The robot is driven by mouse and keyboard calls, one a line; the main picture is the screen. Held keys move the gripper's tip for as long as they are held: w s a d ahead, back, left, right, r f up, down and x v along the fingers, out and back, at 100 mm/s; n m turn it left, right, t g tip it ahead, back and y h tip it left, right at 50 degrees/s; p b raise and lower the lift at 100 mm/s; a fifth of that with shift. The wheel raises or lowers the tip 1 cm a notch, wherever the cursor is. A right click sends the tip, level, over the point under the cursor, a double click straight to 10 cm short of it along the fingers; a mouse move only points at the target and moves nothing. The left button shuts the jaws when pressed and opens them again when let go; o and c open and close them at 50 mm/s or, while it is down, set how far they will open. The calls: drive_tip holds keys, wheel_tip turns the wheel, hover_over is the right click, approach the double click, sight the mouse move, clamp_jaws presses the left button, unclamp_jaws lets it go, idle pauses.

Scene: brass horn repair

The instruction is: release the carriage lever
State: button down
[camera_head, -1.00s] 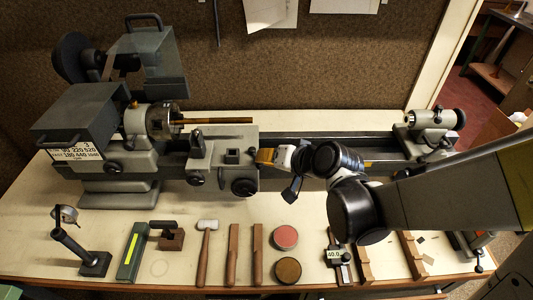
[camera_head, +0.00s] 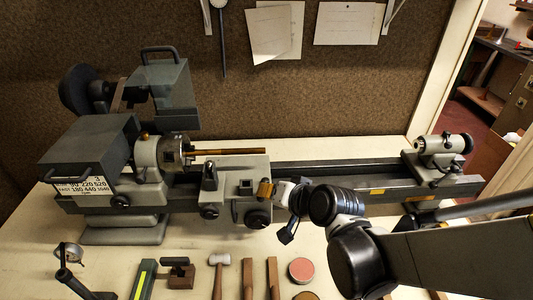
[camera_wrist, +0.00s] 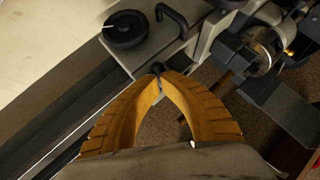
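The lathe carriage (camera_head: 232,190) sits on the bed in the middle of the head view. My gripper (camera_head: 264,189) is at the carriage's right side, its orange fingers close against it. In the wrist view, the two ribbed orange fingers (camera_wrist: 160,72) come together at their tips around a small dark knob, the end of the carriage lever (camera_wrist: 157,67). The rest of the lever is mostly hidden by the fingers. A black handwheel (camera_wrist: 125,30) and a black curved handle (camera_wrist: 172,18) show just beyond the fingertips.
The chuck (camera_head: 173,151) holds a brass rod (camera_head: 230,151) pointing right above the carriage. The tailstock (camera_head: 438,153) stands at the bed's right end. A mallet (camera_head: 219,262) and other tools lie on the bench in front.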

drive_tip(key=shift+w, duration=0.1)
drive_tip(key=shift+w+d, duration=0.4)
drive_tip(key=shift+w, duration=0.15)
idle(0.3)
